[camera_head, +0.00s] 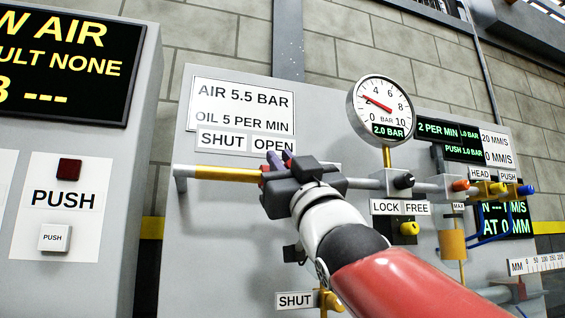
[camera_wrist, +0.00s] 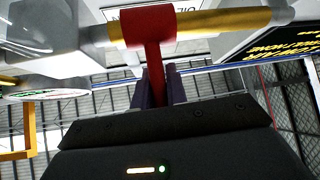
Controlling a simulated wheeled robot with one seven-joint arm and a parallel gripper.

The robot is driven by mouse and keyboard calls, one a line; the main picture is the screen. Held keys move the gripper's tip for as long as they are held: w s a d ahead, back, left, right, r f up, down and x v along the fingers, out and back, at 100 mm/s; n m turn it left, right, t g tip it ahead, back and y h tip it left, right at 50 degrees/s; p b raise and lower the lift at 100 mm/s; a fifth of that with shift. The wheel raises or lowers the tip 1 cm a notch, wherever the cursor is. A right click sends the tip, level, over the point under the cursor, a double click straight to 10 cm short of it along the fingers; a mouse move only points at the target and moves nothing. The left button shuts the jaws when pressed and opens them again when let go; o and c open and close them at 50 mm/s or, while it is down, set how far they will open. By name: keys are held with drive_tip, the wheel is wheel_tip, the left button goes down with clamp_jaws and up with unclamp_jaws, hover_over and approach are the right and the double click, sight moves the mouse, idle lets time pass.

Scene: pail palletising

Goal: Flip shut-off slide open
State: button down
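The shut-off slide is a red collar with a red stem (camera_wrist: 154,50) on a yellow-and-grey rail (camera_head: 228,174). In the wrist view it sits near the left end of the yellow stretch. In the head view it is mostly hidden by my gripper (camera_head: 274,164), with a little red showing below the OPEN sign (camera_head: 273,145). The SHUT sign (camera_head: 222,140) is to the left, above bare yellow rail. In the wrist view the purple fingers of my gripper (camera_wrist: 159,88) lie close on both sides of the red stem, apparently shut on it.
A round gauge (camera_head: 381,109) stands above the rail on the right and reads about 2 bar. A black knob (camera_head: 403,181) and a LOCK/FREE sign (camera_head: 400,207) are right of my gripper. A grey cabinet with a PUSH button (camera_head: 54,238) stands left.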

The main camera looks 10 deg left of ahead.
drive_tip(key=c, duration=1.4)
unclamp_jaws()
drive_tip(key=shift+w+d, duration=0.15)
drive_tip(key=shift+d, duration=0.1)
drive_tip(key=b+v, duration=0.3)
drive_tip(key=v, duration=0.5)
